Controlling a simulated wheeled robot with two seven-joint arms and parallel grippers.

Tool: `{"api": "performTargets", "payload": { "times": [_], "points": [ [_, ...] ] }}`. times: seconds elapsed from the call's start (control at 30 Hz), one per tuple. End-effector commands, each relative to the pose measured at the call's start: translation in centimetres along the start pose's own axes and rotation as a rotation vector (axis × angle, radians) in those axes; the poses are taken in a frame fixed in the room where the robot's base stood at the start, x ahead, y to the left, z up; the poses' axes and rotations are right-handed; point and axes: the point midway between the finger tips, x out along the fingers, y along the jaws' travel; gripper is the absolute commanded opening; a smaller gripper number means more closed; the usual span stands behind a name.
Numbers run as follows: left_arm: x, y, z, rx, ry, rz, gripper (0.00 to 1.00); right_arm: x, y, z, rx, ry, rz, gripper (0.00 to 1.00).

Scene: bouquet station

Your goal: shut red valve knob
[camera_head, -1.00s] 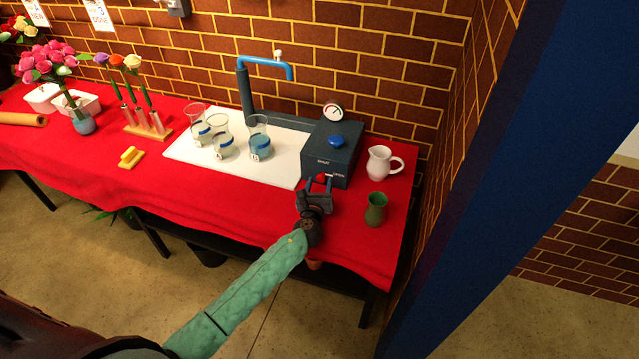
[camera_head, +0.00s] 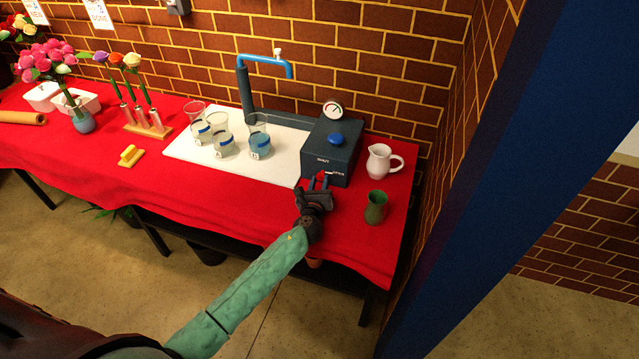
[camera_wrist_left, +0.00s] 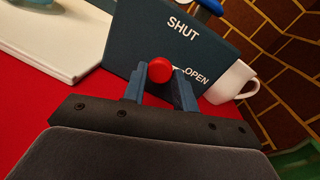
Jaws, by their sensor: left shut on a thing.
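The red valve knob (camera_head: 321,175) is on the front of a dark blue box (camera_head: 318,150) marked SHUT and OPEN. In the left wrist view the red knob (camera_wrist_left: 160,70) sits between the two blue fingers of my left gripper (camera_wrist_left: 161,84), which is shut on it. A short white mark shows beside the knob, by the word OPEN. In the head view my left gripper (camera_head: 319,182) reaches the box front from below, and its fingers partly hide the knob. My right gripper is not in view.
A white pitcher (camera_head: 380,163) and a green cup (camera_head: 376,207) stand right of the box. A gauge (camera_head: 332,111) and a blue knob (camera_head: 337,139) are on the box. Several beakers stand on a white board (camera_head: 185,153) to the left. A blue post (camera_head: 490,150) rises at right.

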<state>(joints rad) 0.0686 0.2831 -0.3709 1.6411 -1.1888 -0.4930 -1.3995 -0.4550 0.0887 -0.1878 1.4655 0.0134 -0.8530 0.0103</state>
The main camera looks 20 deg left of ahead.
Motion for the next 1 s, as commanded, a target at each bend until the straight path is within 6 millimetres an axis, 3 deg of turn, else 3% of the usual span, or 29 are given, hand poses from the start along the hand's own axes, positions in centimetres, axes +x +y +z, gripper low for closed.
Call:
{"api": "performTargets", "payload": {
  "times": [0.47, 1.0],
  "points": [
    [0.0, 0.0, 0.2, -0.418, 0.062, 0.011, 0.06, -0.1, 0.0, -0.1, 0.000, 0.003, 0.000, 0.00],
    [0.0, 0.1, 0.5, -0.926, 0.138, 0.023, 0.06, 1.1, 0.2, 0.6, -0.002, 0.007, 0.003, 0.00]
  ]
}}
